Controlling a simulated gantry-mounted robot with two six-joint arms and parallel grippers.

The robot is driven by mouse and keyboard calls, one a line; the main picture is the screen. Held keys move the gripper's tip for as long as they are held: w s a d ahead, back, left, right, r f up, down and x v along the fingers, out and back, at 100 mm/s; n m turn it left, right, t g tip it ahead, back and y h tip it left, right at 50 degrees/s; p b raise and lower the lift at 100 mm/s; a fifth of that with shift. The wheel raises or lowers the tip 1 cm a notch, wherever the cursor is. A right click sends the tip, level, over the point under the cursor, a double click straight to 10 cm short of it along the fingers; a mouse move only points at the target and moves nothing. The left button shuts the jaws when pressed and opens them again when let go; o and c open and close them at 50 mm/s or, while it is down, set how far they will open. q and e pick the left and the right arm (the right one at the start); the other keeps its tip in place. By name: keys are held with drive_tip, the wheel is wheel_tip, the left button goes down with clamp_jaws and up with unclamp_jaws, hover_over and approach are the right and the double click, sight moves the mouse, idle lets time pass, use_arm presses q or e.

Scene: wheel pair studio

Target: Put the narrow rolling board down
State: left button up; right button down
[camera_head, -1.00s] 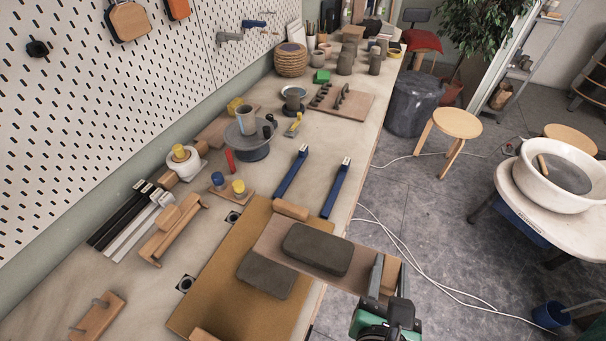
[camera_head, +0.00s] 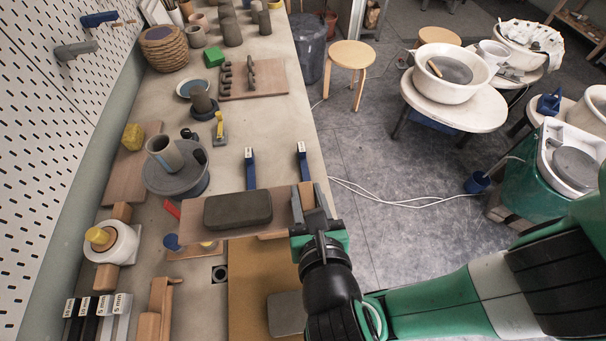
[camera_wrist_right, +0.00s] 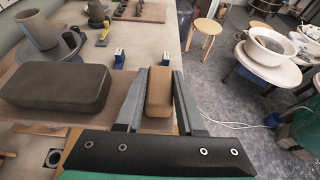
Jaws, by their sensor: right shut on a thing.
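The narrow rolling board (camera_head: 190,222) is a thin wooden board with a dark grey clay block (camera_head: 237,209) lying on it. My right gripper (camera_head: 309,203) is shut on the wooden cleat (camera_wrist_right: 158,92) at the board's right end, with one finger on each side. The board reaches left from the gripper and appears to be held above the worktable (camera_head: 262,125), over the far part of the brown mat (camera_head: 248,275). In the right wrist view the clay block (camera_wrist_right: 55,88) lies left of the fingers. My left gripper is not in view.
Two blue-handled tools (camera_head: 250,168) lie just beyond the board. A grey turntable with a cup (camera_head: 176,178) stands to its left, near a white tape roll (camera_head: 112,243). Another grey slab (camera_head: 287,313) lies on the mat. Bare tabletop shows farther back.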

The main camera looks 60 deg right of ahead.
drive_tip(key=d+f, duration=0.3)
drive_tip(key=d, duration=0.1)
drive_tip(key=w+d+f, duration=0.1)
drive_tip(key=d+f, duration=0.2)
drive_tip(key=d, duration=0.1)
drive_tip(key=w+d+f+b, duration=0.1)
drive_tip(key=d+f, duration=0.2)
drive_tip(key=d, duration=0.2)
drive_tip(key=shift+f, duration=1.75)
drive_tip(key=shift+f+b, duration=0.35)
drive_tip(key=c, duration=0.5)
unclamp_jaws()
